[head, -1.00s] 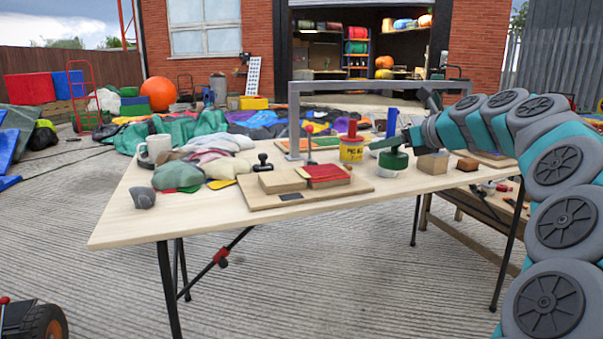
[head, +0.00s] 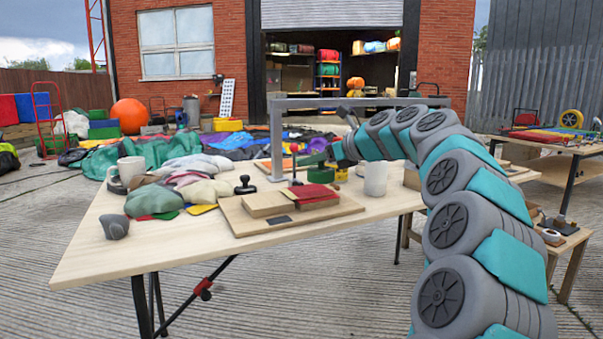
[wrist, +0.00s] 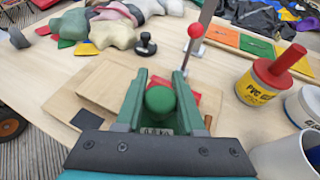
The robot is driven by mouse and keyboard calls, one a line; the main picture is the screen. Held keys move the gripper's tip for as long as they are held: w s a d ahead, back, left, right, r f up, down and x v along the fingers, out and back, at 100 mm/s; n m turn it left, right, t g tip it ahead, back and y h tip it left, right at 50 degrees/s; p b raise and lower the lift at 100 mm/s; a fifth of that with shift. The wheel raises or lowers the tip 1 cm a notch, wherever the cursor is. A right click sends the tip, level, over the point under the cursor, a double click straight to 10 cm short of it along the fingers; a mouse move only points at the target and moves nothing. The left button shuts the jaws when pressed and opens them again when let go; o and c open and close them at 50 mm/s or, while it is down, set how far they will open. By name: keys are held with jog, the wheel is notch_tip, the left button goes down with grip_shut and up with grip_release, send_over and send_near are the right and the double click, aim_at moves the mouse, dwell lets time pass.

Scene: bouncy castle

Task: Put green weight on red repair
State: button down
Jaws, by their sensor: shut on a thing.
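My gripper (wrist: 160,110) is shut on the green weight's round knob (wrist: 160,99). In the head view the green weight (head: 320,175) is at or just above the back of the red repair (head: 310,193), below my gripper (head: 313,158). I cannot tell whether they touch. The red repair lies on the right of a wooden board. In the wrist view the red repair (wrist: 209,101) shows in part beside the fingers; the knob and gripper hide the rest.
A grey metal frame (head: 277,145) stands behind the board (head: 250,226). A white cup (head: 375,179) and a red-and-yellow PVC tin (wrist: 256,88) are to the right. A black-handled stamp (head: 245,185) and cloth bags (head: 150,197) are to the left.

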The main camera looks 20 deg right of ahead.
aim_at(331, 169)
jog(key=w, duration=0.5)
jog(key=shift+w+a+f, duration=0.15)
jog(key=shift+a, duration=0.15)
jog(key=shift+f+b, duration=0.75)
jog(key=shift+f, duration=1.1)
jog(key=c, duration=0.5)
grip_release()
jog(key=shift+f, duration=0.1)
jog(key=v, duration=0.5)
jog(key=p+v, duration=0.1)
jog(key=v, duration=0.4)
jog(key=shift+d+r, duration=0.1)
jog(key=shift+r, duration=0.25)
jog(key=shift+s+d+r+p, duration=0.1)
jog(key=shift+s+d+p, duration=0.05)
jog(key=shift+s, duration=0.25)
jog(key=shift+s+d+r+p, duration=0.1)
jog(key=shift+s+d+p, duration=0.05)
jog(key=shift+s, duration=0.25)
